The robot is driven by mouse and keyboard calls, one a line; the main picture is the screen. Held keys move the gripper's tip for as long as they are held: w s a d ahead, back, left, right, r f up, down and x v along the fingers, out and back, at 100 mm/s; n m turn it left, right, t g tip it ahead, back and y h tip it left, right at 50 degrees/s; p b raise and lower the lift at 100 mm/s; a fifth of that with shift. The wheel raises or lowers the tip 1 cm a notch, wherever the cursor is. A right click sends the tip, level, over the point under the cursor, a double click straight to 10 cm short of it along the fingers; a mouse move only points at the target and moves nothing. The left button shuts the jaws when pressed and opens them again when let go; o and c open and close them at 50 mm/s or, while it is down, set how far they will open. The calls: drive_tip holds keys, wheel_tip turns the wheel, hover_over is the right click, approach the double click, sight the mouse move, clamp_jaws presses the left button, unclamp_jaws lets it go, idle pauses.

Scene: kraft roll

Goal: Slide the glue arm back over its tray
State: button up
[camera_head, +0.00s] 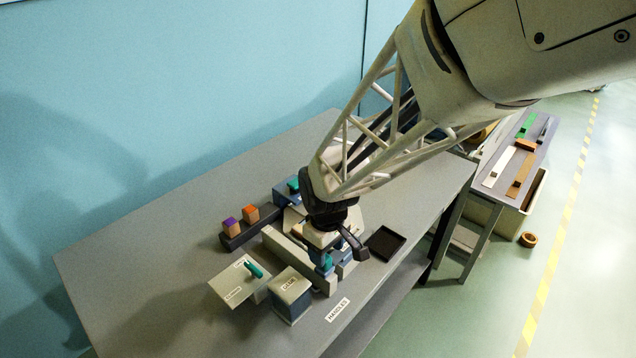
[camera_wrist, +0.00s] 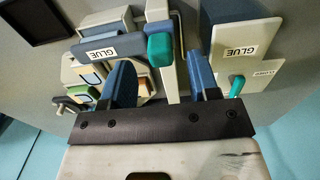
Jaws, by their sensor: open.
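The glue arm (camera_wrist: 125,44) is a blue-grey bar with a GLUE label in the wrist view. Its teal handle (camera_wrist: 160,48) stands at the bar's right end, by a pale rail. The glue tray (camera_wrist: 247,48) is a pale and blue block labelled GLUE, on the other side of the rail from the arm; it also shows in the head view (camera_head: 291,292). My gripper (camera_wrist: 160,62) is open, with blue fingers on either side of the teal handle in the picture. Whether they touch it I cannot tell. In the head view my wrist hides much of the arm.
A pale plate (camera_head: 228,288) with its own teal handle stands beside the tray. A dark block (camera_head: 250,228) carries purple and orange cubes. A black shallow tray (camera_head: 386,243) lies to the right. The table's (camera_head: 130,265) left part is clear.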

drive_tip(key=shift+r, duration=2.1)
drive_tip(key=shift+s+d+r, duration=0.15)
drive_tip(key=shift+d+r, duration=0.2)
drive_tip(key=s+d+r+m+t, duration=0.2)
drive_tip(key=s+d+r+m, duration=0.7)
drive_tip(key=s+d+r, duration=0.4)
drive_tip(key=shift+s+r+t, duration=0.15)
drive_tip(key=shift+s+t, duration=0.15)
drive_tip(key=shift+s, duration=0.65)
drive_tip(key=shift+d, duration=0.1)
